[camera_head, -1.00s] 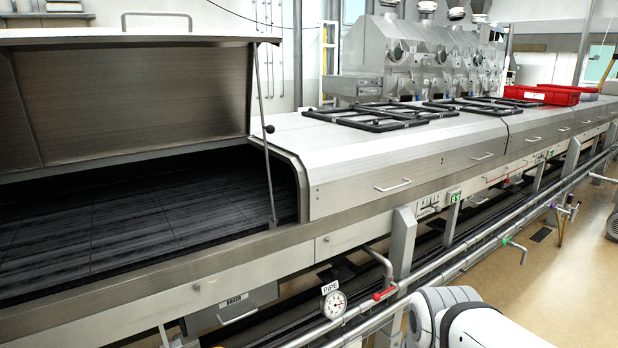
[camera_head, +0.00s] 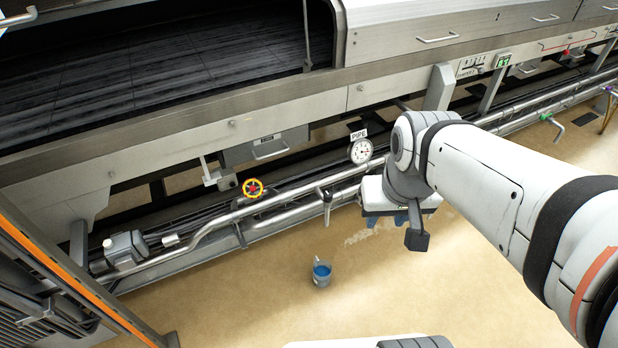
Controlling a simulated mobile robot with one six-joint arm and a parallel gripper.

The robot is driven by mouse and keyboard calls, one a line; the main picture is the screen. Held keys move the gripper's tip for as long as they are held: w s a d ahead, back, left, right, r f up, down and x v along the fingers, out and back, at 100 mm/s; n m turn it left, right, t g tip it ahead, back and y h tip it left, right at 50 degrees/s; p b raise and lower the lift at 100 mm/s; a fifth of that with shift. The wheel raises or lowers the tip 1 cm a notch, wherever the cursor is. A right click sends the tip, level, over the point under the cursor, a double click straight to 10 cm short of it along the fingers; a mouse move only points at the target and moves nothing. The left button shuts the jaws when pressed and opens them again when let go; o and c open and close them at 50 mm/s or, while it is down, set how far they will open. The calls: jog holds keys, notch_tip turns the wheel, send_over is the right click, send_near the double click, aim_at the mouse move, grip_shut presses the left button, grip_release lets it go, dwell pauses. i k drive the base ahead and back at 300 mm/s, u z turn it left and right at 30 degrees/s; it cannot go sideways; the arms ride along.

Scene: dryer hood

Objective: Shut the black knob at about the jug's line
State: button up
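A jug (camera_head: 321,275) with blue contents stands on the tan floor in front of the pipes. Above it in the picture, at nearly the same left-right position, a dark knob or lever handle (camera_head: 326,198) sits on the steel pipe. Its exact shape and setting are too small to tell. My gripper (camera_head: 386,220) hangs below my white arm, to the right of the dark handle and apart from it. Its fingertips are small and partly hidden by the wrist, so its opening is unclear. Nothing is seen held in it.
The dryer's steel edge (camera_head: 290,109) runs above the pipes. An orange-edged dark frame (camera_head: 75,285) stands lower left. The floor around the jug is clear.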

aim_at(328, 195)
jog(key=u, duration=0.25)
jog(key=k, duration=1.1)
jog(key=z, duration=0.55)
